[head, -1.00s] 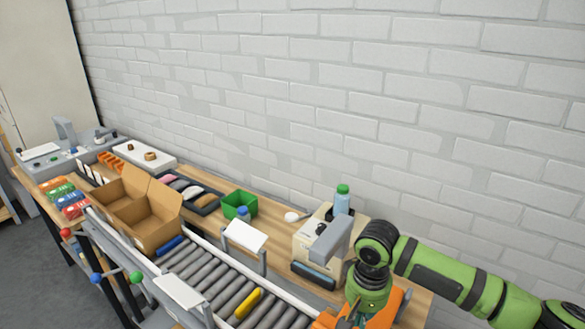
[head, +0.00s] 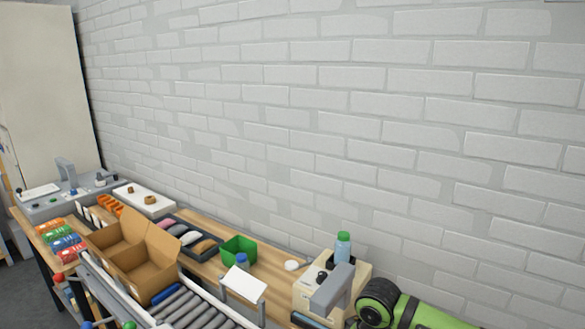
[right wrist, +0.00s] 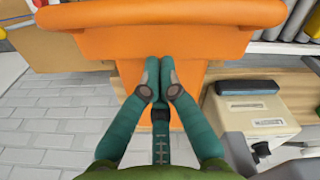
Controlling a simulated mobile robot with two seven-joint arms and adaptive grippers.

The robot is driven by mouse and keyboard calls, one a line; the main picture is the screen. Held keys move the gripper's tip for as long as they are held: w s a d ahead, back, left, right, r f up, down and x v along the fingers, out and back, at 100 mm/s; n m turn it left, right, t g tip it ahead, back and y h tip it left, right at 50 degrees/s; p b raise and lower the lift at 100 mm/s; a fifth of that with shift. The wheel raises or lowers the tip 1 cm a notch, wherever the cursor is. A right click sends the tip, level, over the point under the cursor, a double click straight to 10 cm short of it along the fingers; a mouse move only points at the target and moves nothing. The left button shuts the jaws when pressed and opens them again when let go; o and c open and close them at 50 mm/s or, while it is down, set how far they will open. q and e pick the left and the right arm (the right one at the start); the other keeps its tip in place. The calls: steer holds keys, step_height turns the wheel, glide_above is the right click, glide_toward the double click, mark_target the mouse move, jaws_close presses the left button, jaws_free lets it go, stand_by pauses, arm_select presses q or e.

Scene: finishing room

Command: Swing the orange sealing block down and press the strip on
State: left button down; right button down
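The orange sealing block (right wrist: 165,25) fills the top of the right wrist view as a wide bar with a narrower part below it. My right gripper (right wrist: 160,66) has its teal fingers together, tips against or just in front of the orange; I cannot tell if they touch it. Nothing shows between the fingers. In the head view only part of my right arm shows at the lower right; the gripper and block are outside it. An open cardboard box (head: 130,262) stands at the left in the head view. I cannot make out the strip. My left gripper is not in view.
A cream machine with a grey arm (head: 334,288) stands near my right arm; it also shows in the right wrist view (right wrist: 252,112). A roller conveyor (head: 185,305) runs beside the box. A green bin (head: 238,249) and dark tray (head: 192,240) stand on the bench by the wall.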

steer(key=shift+s+f, duration=0.1)
steer(key=shift+f, duration=1.05)
stand_by(1.6)
step_height(320, 180, up, 5)
steer(key=p, duration=0.6)
steer(key=shift+r+p, duration=0.45)
steer(key=shift+r, duration=0.65)
steer(key=shift+f, duration=0.1)
